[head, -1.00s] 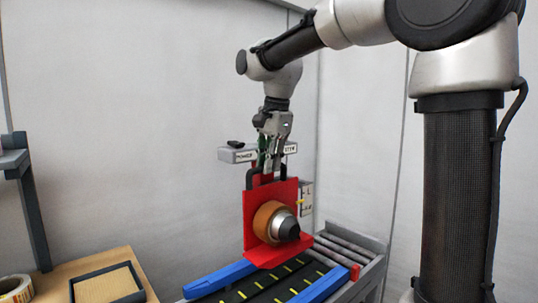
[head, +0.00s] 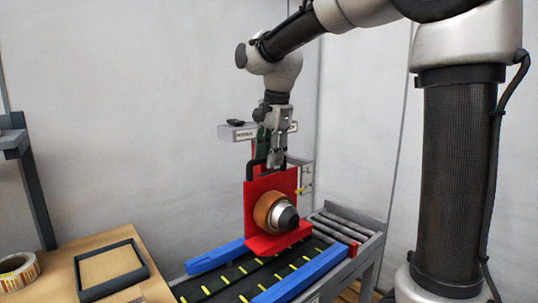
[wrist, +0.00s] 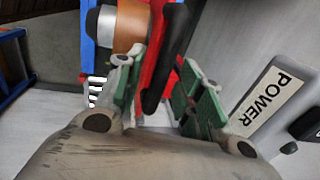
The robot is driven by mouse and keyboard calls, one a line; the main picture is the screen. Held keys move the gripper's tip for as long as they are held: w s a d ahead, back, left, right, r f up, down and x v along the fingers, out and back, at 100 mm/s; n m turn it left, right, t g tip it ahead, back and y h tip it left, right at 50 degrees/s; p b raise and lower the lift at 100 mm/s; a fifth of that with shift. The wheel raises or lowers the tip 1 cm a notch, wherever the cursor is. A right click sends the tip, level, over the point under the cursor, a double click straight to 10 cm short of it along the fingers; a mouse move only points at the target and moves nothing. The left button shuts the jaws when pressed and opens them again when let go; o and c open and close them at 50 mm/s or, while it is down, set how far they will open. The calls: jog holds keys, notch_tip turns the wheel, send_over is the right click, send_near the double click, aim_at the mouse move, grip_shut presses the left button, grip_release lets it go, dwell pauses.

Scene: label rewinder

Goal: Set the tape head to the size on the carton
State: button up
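The red tape head (head: 256,184) stands above the conveyor with a brown tape roll (head: 264,212) on its front. A black handle (wrist: 172,55) is on the tape head's top. A pale size scale (head: 307,177) with an "L" is beside it, and a yellow pointer (head: 299,191) shows at its edge. Other scale marks are too small to read. My gripper (wrist: 160,98) is over the handle, its green-padded fingers apart on either side. Gaps show beside the handle in the wrist view. In the head view my gripper (head: 268,162) partly covers the handle. I see no carton.
A grey box marked POWER (wrist: 268,98) is close beside my gripper. Blue rails (head: 300,278) flank the black belt (head: 246,283), with rollers (head: 345,232) behind. A wooden table (head: 68,275) with an empty tray (head: 82,290) and label roll (head: 18,272) is left.

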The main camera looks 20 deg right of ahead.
notch_tip(320, 180, up, 12)
jog(key=s, duration=0.2)
jog(key=shift+d+f, duration=0.2)
jog(key=shift+d, duration=0.25)
notch_tip(320, 180, down, 7)
jog(key=s+d+n, duration=0.1)
jog(key=s+n, duration=0.1)
jog(key=n, duration=0.6)
jog(key=s+d+f+n, duration=0.1)
jog(key=s+d+f, duration=0.2)
jog(key=s, duration=0.4)
jog(key=s+d+f+n+t, duration=0.1)
jog(key=s+d+f+n, duration=0.1)
jog(key=s+d+f, duration=0.2)
jog(key=s+d+f+n+t, duration=0.1)
jog(key=s+d+f, duration=0.3)
jog(key=s, duration=0.6)
jog(key=shift+d+f+n+h, duration=0.2)
jog(key=shift+d+n+h, duration=0.15)
jog(key=shift+n, duration=0.35)
